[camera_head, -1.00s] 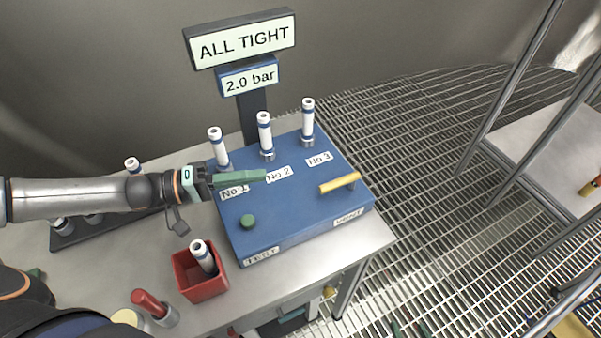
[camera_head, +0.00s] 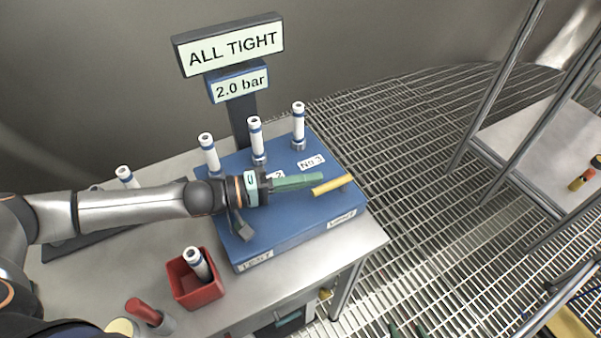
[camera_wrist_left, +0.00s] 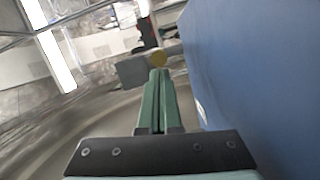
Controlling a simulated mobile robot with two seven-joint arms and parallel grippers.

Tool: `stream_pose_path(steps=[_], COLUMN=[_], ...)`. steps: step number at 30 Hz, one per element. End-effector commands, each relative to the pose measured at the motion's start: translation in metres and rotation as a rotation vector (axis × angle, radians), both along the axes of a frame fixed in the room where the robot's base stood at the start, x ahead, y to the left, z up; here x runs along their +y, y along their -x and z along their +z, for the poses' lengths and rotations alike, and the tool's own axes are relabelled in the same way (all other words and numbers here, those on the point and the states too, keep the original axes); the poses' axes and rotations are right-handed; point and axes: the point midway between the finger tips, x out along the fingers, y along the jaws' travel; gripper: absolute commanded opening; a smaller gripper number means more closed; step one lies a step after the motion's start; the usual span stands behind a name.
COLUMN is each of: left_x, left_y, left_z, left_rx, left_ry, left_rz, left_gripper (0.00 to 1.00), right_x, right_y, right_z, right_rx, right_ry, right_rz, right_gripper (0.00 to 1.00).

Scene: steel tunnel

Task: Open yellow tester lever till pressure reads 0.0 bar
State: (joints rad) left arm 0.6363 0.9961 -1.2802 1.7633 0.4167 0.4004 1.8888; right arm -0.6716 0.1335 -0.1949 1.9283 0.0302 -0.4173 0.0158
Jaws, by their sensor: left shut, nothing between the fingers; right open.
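The yellow lever (camera_head: 333,185) is on the right part of the blue tester box (camera_head: 290,232), near the VENT label (camera_head: 341,218). The display (camera_head: 239,86) reads 2.0 bar, and the sign (camera_head: 230,47) above it reads ALL TIGHT. My left gripper (camera_head: 318,179) has green fingers, shut and empty, with the tips at the lever's left end; I cannot tell whether they touch.
Three white cartridges, one of them (camera_head: 256,140) in the middle, stand upright along the box's back. A red bin (camera_head: 198,294) with a white cartridge is in front of the box. A red-handled item (camera_head: 143,311) stands left of it. Grated floor (camera_head: 430,220) lies to the right.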

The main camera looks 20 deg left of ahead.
Motion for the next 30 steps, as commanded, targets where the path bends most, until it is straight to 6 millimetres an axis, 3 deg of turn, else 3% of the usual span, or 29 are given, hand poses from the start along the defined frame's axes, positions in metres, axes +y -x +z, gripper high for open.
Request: stream_pose_path(steps=[30], left_x=[-0.004], left_y=[0.009], left_z=[0.001], left_rx=[0.001], left_ry=[0.002], left_rz=[-0.001], left_gripper=[0.0], right_x=[-0.005], right_y=[0.003], right_z=[0.011], right_rx=[-0.004], right_ry=[0.006], right_rz=[-0.009], right_gripper=[0.63])
